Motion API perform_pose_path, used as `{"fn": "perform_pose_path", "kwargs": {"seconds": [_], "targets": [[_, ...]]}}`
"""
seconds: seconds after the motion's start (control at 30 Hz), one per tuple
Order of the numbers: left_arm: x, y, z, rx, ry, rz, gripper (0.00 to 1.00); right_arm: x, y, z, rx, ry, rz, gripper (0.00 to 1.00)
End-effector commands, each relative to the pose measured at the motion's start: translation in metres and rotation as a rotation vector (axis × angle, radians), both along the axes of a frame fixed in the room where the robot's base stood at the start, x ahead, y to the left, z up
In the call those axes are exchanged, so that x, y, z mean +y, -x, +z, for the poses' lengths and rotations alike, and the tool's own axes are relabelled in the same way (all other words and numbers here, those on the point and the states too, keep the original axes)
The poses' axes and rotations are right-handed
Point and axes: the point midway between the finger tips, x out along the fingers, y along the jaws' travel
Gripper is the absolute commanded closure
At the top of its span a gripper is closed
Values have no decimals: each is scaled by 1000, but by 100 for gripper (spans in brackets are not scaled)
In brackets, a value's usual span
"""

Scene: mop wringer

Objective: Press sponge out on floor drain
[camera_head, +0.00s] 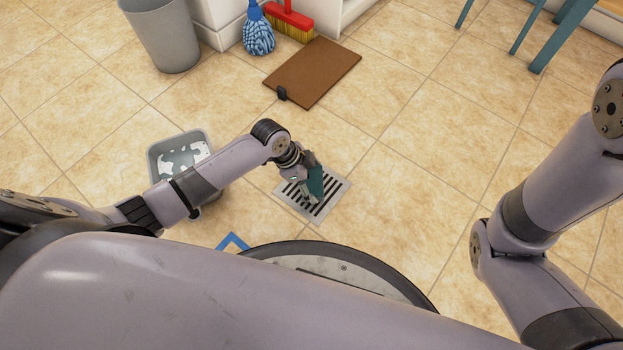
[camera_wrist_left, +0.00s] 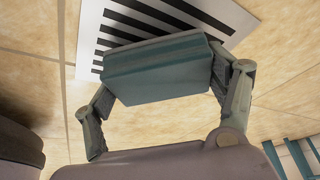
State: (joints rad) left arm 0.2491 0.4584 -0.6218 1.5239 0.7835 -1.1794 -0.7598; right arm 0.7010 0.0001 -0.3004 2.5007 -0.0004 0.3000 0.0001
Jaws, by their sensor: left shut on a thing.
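A teal sponge (camera_head: 316,181) is between the fingers of my left gripper (camera_head: 309,187), over the floor drain (camera_head: 340,187). The drain is a light square plate with dark slots. In the left wrist view the sponge (camera_wrist_left: 157,70) is a block gripped at its two ends by the fingers, with the slotted drain plate (camera_wrist_left: 91,28) behind it. The gripper and sponge hide part of the drain. I cannot tell whether the sponge touches the plate. My right arm shows at the right edge of the head view, but its gripper is out of frame.
A grey bucket (camera_head: 157,172) with whitish foam on dark water stands left of the drain, partly behind my left arm. A brown board (camera_head: 315,70), blue mop (camera_head: 258,37), red broom (camera_head: 288,17) and grey bin (camera_head: 164,35) are farther back. Tiles right of the drain are clear.

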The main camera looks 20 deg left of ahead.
Motion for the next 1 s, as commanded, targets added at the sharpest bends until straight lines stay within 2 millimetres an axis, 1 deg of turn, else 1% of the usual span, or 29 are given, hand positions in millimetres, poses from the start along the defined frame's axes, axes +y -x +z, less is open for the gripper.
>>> {"fn": "perform_pose_path", "kwargs": {"seconds": [0.37, 1.0], "targets": [[0, 0, 0, 0, 0, 0, 48, 0, 0, 0, 0, 0, 0, 60], [0, 0, -9, 0, 0, 0, 48, 0, 0, -6, 1, 0, 0, 60]]}}
